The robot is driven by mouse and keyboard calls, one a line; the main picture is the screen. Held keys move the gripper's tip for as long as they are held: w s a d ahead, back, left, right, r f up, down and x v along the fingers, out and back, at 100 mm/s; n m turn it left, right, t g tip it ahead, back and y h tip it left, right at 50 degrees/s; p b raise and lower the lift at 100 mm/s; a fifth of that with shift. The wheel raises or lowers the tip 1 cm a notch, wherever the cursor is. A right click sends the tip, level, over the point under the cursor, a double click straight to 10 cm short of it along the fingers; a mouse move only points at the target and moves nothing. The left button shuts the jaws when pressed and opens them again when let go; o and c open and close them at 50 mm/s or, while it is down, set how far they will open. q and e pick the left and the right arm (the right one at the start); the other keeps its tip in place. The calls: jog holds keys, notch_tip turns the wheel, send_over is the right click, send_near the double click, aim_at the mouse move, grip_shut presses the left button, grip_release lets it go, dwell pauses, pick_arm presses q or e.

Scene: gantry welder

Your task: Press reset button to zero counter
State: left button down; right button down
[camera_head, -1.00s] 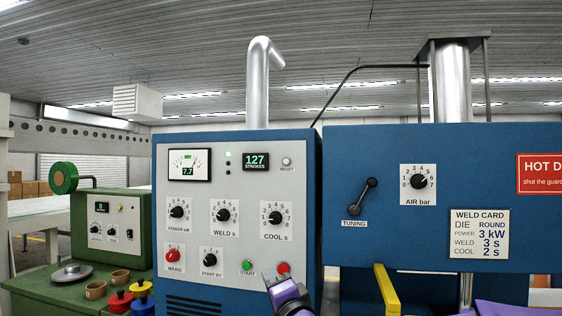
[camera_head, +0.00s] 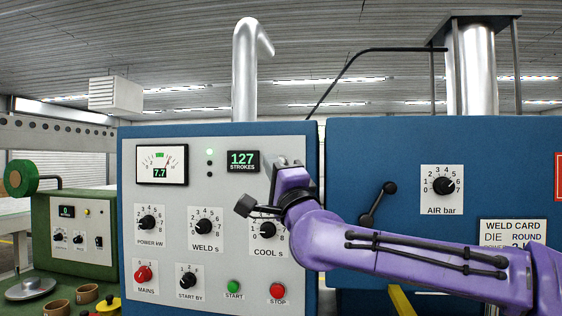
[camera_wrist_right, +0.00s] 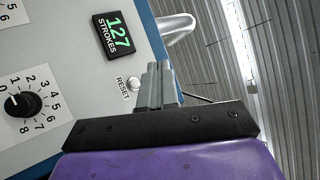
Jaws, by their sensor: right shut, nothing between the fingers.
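The stroke counter (camera_head: 243,161) on the grey control panel reads 127; it also shows in the right wrist view (camera_wrist_right: 115,34). The small round reset button (camera_wrist_right: 133,84) sits beside its RESET label in the right wrist view. My right gripper (camera_head: 283,162) is raised to the panel's upper right, just right of the counter. In the wrist view its closed, empty fingertips (camera_wrist_right: 160,68) are beside the button in the picture; I cannot tell whether they touch it. My left gripper is out of view.
The panel also carries a meter (camera_head: 162,164), several knobs, a green START button (camera_head: 233,286) and a red STOP button (camera_head: 277,291). The COOL knob (camera_head: 267,229) is partly behind my right wrist. A blue cabinet with a tuning lever (camera_head: 377,203) stands to the right.

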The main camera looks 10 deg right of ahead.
jog(key=w+d+p, duration=0.3)
jog(key=w, duration=0.4)
jog(key=shift+w+d, duration=0.15)
jog(key=shift+w, duration=0.2)
jog(key=shift+s, duration=0.1)
dwell(1.6)
jog(key=shift+w+d, duration=0.15)
jog(key=shift+w, duration=0.35)
